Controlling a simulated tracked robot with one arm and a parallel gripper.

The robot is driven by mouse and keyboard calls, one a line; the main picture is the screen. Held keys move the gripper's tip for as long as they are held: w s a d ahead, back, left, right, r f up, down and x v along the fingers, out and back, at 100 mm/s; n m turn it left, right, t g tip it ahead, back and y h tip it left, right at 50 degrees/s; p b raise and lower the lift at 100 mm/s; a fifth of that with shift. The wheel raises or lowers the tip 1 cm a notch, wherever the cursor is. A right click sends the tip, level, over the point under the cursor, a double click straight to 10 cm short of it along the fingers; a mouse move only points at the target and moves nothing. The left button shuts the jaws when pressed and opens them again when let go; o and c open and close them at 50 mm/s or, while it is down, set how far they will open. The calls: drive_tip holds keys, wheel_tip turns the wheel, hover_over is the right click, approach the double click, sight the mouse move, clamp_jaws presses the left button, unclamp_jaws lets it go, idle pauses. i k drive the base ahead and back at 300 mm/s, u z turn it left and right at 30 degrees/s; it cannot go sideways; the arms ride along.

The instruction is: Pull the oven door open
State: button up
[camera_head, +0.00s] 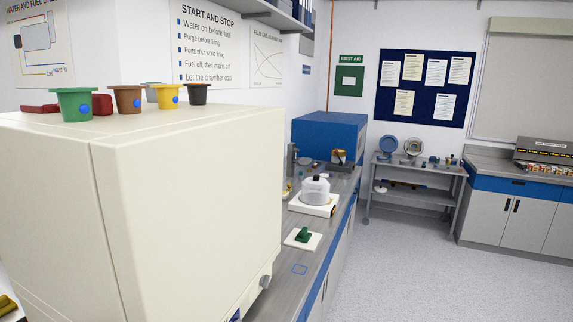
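A large cream box-shaped cabinet (185,205), which looks like the oven, fills the left foreground on the bench. A vertical edge runs down its near left part. I see no gap that tells of an open door, and the face turned toward the right is mostly hidden. I cannot tell which panel is the door. My gripper does not show in this view.
Green (76,104), brown (127,101), yellow (167,97) and black (199,94) cups stand on the cabinet. Beyond it the grey bench (320,242) holds a glass vessel (315,190) and a blue box (328,133). The floor (420,265) to the right is clear.

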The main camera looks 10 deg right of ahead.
sight(192, 210)
drive_tip(key=u, duration=0.1)
drive_tip(key=k, duration=0.3)
drive_tip(key=z, duration=0.85)
drive_tip(key=i, duration=2)
drive_tip(key=u, duration=0.95)
